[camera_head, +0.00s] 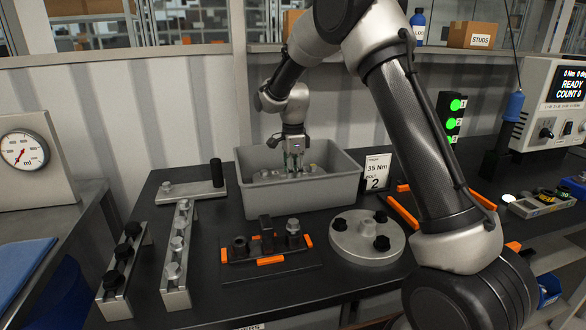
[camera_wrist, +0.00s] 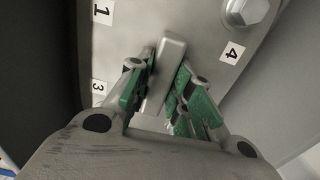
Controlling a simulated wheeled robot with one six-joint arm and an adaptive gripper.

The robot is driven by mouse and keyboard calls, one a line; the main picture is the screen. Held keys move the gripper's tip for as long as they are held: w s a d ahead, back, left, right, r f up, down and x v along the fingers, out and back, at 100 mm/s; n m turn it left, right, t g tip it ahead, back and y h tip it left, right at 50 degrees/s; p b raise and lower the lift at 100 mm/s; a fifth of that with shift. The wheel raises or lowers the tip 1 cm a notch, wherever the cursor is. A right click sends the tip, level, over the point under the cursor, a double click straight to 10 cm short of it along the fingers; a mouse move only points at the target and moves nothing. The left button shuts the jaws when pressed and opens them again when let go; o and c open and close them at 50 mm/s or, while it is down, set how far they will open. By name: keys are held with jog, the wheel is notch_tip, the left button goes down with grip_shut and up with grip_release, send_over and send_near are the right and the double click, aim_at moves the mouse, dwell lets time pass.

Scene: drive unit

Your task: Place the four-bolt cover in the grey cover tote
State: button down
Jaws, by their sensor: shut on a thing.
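The four-bolt cover (camera_wrist: 205,35) is a grey metal plate with number labels; 1, 3 and 4 show in the wrist view, with a hex bolt head near the 4. My gripper (camera_wrist: 160,78) has its green-padded fingers shut on the raised grip bar (camera_wrist: 172,50) of the cover. In the head view my gripper (camera_head: 293,165) reaches down into the grey cover tote (camera_head: 300,198). The cover (camera_head: 284,174) shows low inside the tote walls, its lower part hidden by the front wall. I cannot tell whether it touches the tote floor.
A round plate (camera_head: 352,245) with dark bolts, a socket stand (camera_head: 270,270) with orange marks and two bolt racks (camera_head: 178,258) stand in front of the tote. A torque sign (camera_head: 376,172) stands at its right. A gauge (camera_head: 35,160) is far left, a controller (camera_head: 552,105) right.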

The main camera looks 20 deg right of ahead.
jog(key=c, duration=1.3)
grip_release()
notch_tip(320, 180, up, 12)
jog(key=s+d+r+n+t, duration=0.1)
jog(key=s+d+r+n, duration=0.3)
jog(key=s+d+r, duration=0.4)
jog(key=s+d+f+n+t, duration=0.1)
jog(key=s+n, duration=0.3)
jog(key=s, duration=0.6)
jog(key=s+d+f+n+t, duration=0.1)
jog(key=s+d+n, duration=0.2)
jog(key=s, duration=0.7)
jog(key=s+d+n+t, duration=0.1)
jog(key=s+d+n, duration=0.2)
jog(key=s+n, duration=0.4)
jog(key=shift+s+f, duration=0.2)
jog(key=shift+s, duration=0.6)
jog(key=shift+s+f, duration=0.2)
jog(key=shift+s, duration=0.55)
